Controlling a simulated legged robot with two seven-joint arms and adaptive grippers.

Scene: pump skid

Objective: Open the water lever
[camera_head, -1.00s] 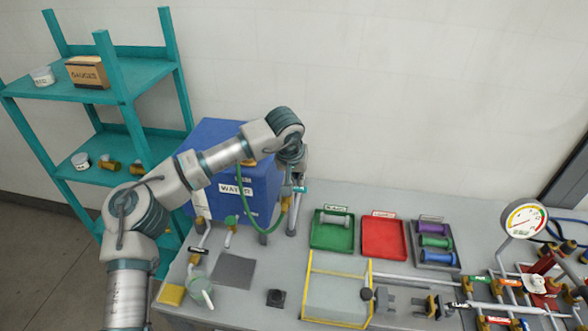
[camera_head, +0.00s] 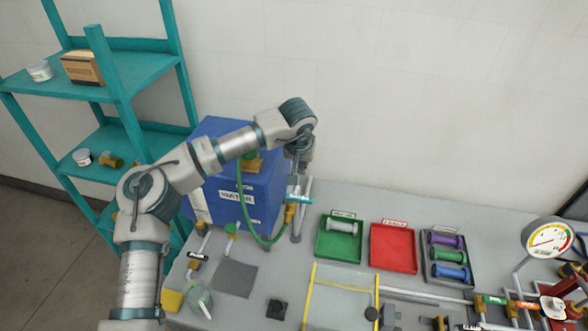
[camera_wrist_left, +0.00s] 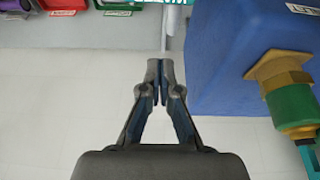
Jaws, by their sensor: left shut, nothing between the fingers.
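The water lever (camera_head: 299,199) is a small teal handle with white lettering on a brass valve (camera_head: 290,213), right of the blue water tank (camera_head: 225,165). Part of its teal label (camera_wrist_left: 172,4) shows at the top edge of the left wrist view. My left gripper (camera_wrist_left: 160,68) is shut and empty, its fingertips together, with the tank close on the right. In the head view my left gripper (camera_head: 304,172) hangs down just above the lever, partly hidden by the wrist. The lever and gripper look apart. My right gripper is not in view.
A green hose (camera_head: 245,215) loops from the tank to the valve. Upright grey pipes (camera_head: 299,228) stand beside it. A green tray (camera_head: 320,252), red tray (camera_head: 391,248) and dark tray of spools (camera_head: 432,278) lie to the right. A teal shelf (camera_head: 130,70) stands at left.

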